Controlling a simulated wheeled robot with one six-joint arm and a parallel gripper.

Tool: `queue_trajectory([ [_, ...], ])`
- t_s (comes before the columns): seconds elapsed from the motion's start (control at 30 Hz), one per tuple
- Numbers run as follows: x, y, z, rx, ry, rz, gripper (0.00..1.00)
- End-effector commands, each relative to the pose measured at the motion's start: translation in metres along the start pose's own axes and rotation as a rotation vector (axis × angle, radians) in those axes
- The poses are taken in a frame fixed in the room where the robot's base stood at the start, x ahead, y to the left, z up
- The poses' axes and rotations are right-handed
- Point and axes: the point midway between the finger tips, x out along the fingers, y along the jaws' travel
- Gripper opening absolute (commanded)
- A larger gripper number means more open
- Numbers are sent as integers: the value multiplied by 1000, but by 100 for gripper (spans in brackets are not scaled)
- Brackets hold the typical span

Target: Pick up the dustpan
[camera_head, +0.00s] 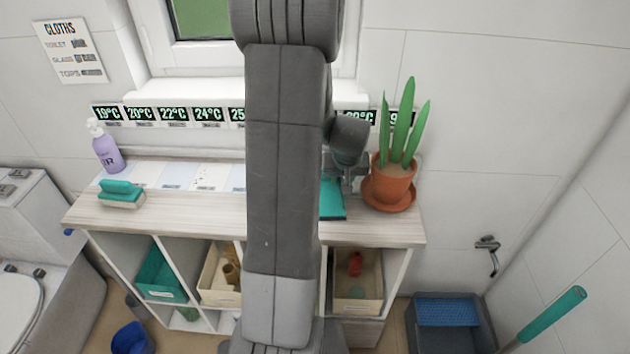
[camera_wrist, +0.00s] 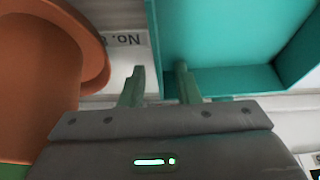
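The dustpan is a teal, shallow, raised-rim thing (camera_wrist: 235,40) filling the upper right of the wrist view. In the head view only a teal part (camera_head: 333,204) shows on the countertop, right of my arm, which hides the rest. My gripper (camera_wrist: 160,88) is open, its two fingers apart. In the wrist view the dustpan's left wall lies between the fingertips, with the right finger over the teal side. I cannot tell whether either finger touches it. In the head view my gripper (camera_head: 346,176) is just above the teal part, partly hidden by my arm.
A potted plant (camera_head: 393,178) on a terracotta saucer (camera_wrist: 95,70) stands close beside my gripper. Cubbies with bins are below; a blue-topped bucket (camera_head: 446,312) is at the lower right.

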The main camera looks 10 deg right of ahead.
Motion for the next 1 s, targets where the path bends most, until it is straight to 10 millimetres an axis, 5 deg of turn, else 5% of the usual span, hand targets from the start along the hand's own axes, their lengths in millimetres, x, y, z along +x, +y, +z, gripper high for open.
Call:
queue_trajectory([
  [0.27,3,0,0,0,1,0,29],
  [0.43,3,0,0,0,1,0,0],
  [0.8,1,0,-1,0,2,0,0],
  [1.0,-19,0,-11,-1,7,2,0],
])
